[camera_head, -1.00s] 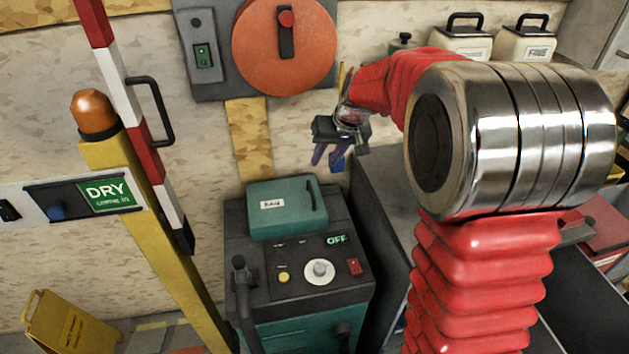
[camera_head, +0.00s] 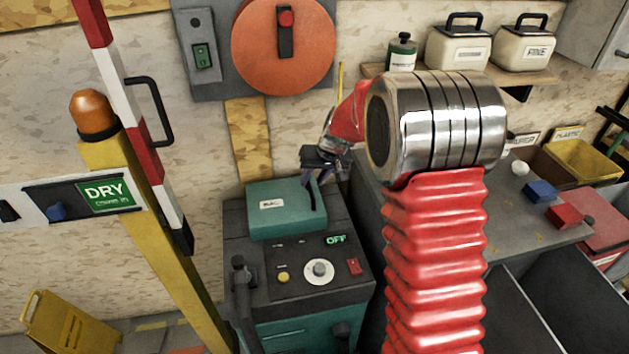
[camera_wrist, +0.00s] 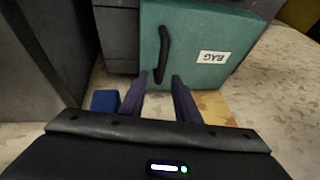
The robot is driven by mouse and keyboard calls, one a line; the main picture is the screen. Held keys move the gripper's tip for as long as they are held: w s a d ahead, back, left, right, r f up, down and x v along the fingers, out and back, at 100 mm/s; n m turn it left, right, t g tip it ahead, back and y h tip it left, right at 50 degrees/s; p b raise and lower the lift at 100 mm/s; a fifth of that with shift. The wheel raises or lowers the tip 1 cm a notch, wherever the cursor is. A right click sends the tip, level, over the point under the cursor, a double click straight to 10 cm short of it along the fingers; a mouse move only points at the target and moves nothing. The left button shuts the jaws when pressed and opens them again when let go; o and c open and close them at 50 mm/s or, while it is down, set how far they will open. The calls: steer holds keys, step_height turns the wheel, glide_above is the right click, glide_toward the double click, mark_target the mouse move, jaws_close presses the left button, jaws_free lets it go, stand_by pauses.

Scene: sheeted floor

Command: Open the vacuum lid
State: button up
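The vacuum lid (camera_head: 262,222) is a teal panel labelled BAG on top of the vacuum and looks shut. Its dark curved handle (camera_head: 313,200) is at the lid's right side, partly hidden by my gripper (camera_head: 318,180). In the wrist view the lid (camera_wrist: 205,25) lies ahead, with the handle (camera_wrist: 163,50) lined up with the gap between my blue fingertips (camera_wrist: 159,78). The fingers are apart with nothing gripped. The handle's lower end shows near the gap; I cannot tell whether it is between the fingers or beyond them.
The vacuum's panel (camera_head: 318,270) reads OFF and has a knob and a red switch. A grey workbench (camera_head: 500,225) with coloured blocks stands to the right. A striped barrier pole and yellow post (camera_head: 160,240) stand to the left.

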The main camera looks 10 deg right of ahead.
steer(key=shift+x, duration=1)
steer(key=shift+c, duration=0.5)
jaws_close()
steer(key=shift+d, duration=0.4)
steer(key=shift+a+r, duration=0.1)
steer(key=shift+a, duration=0.25)
